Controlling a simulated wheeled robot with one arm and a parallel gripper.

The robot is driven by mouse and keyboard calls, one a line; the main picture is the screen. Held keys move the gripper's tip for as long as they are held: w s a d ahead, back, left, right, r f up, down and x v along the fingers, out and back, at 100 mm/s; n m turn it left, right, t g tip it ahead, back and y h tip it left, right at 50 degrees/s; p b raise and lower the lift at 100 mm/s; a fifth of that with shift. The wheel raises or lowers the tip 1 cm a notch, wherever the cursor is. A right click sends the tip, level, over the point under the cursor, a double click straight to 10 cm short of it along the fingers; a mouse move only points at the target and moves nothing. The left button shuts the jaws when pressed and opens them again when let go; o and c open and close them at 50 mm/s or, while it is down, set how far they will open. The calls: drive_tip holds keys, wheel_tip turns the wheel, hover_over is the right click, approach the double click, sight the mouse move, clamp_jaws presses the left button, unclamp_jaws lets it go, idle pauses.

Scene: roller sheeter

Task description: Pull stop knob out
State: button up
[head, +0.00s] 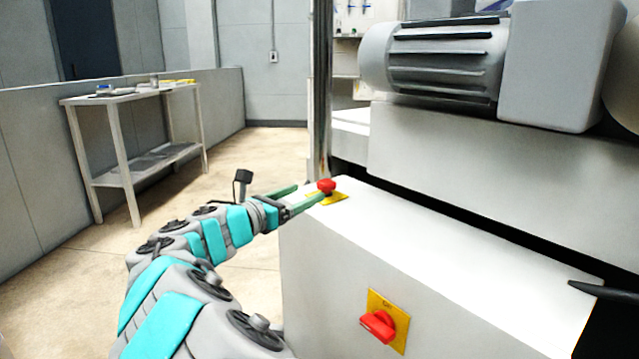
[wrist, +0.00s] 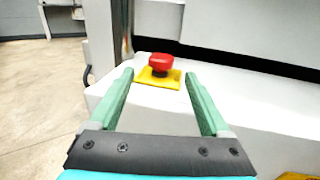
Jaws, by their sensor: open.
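The red stop knob (head: 326,186) stands on a yellow plate (head: 335,198) on top of the white machine housing, near its far left corner. In the wrist view the knob (wrist: 160,64) is upright, with the yellow plate (wrist: 158,83) under it. My gripper (head: 306,196) reaches in from the left, close to the knob. In the wrist view my gripper (wrist: 158,85) is open, with one green finger on each side of the plate. The knob shows between and slightly beyond the fingertips. I cannot see any finger touching it.
A red rotary switch (head: 379,325) on a yellow plate is on the front face of the white housing (head: 450,260). A metal post (head: 321,90) rises behind the knob. A grey motor (head: 440,55) is at the upper right. A table (head: 130,95) stands at the left.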

sight(321, 186)
drive_tip(key=x, duration=0.7)
drive_tip(key=shift+s+d, duration=0.1)
drive_tip(key=shift+s, duration=0.05)
drive_tip(key=shift+c, duration=0.3)
clamp_jaws()
idle(0.5)
